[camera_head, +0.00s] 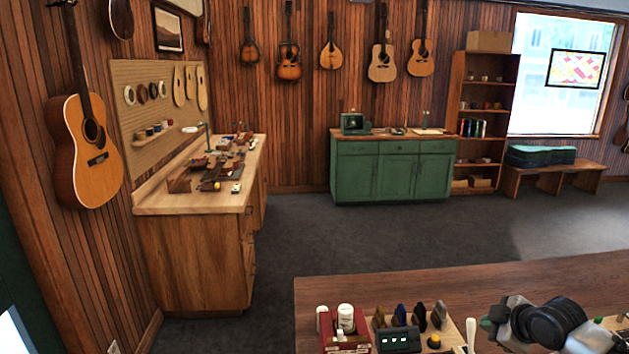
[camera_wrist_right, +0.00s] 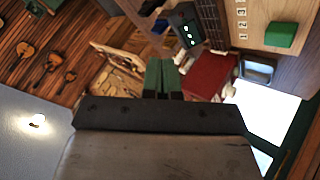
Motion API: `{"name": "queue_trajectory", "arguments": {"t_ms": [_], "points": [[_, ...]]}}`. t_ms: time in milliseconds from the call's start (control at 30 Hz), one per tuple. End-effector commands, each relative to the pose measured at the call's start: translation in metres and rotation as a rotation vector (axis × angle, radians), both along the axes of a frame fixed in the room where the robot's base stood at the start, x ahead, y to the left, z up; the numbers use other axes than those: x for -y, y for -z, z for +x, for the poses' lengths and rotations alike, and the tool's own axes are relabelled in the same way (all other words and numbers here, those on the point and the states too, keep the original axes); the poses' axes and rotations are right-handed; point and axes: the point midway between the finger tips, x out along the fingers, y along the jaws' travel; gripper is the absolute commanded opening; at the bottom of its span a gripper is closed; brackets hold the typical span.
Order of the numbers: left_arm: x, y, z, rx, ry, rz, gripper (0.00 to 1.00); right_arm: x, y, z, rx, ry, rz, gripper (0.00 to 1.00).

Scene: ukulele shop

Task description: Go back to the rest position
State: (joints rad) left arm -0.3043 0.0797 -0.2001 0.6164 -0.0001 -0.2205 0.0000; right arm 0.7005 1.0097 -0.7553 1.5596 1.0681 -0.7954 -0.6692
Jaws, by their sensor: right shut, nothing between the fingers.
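My right gripper (camera_head: 488,323) shows at the lower right of the head view, above the front wooden table (camera_head: 400,287). In the right wrist view its green fingers (camera_wrist_right: 162,77) are together with nothing between them. The gripper is right of a wooden stand with several upright coloured pieces (camera_head: 420,316) and apart from it. My left gripper is not in view.
On the front table are a red box (camera_head: 326,345) holding white bottles, and a black device (camera_head: 398,340) with light squares. A green block (camera_wrist_right: 281,33) shows in the wrist view. Beyond are a workbench (camera_head: 190,225), a green cabinet (camera_head: 375,177) and open floor (camera_head: 330,235).

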Motion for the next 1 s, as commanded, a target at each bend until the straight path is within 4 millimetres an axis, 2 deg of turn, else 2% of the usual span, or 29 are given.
{"name": "queue_trajectory", "arguments": {"t_ms": [333, 567, 667, 767, 833, 900, 1000], "points": [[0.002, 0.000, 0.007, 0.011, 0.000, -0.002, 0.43, -0.050, 0.037, -0.024, -0.071, -0.046, 0.023, 0.00], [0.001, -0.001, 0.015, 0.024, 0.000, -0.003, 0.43, -0.104, 0.073, -0.061, -0.147, -0.077, 0.055, 0.00], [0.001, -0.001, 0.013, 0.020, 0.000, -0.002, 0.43, -0.133, 0.090, -0.086, -0.187, -0.079, 0.080, 0.00], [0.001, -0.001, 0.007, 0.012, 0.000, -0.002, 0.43, -0.165, 0.107, -0.121, -0.236, -0.061, 0.117, 0.00], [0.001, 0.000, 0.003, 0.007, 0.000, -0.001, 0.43, -0.186, 0.116, -0.151, -0.273, -0.024, 0.151, 0.00], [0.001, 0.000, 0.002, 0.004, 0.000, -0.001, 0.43, -0.200, 0.121, -0.181, -0.311, 0.040, 0.187, 0.00], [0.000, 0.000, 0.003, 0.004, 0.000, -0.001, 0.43, -0.209, 0.124, -0.222, -0.360, 0.161, 0.231, 0.00]]}}
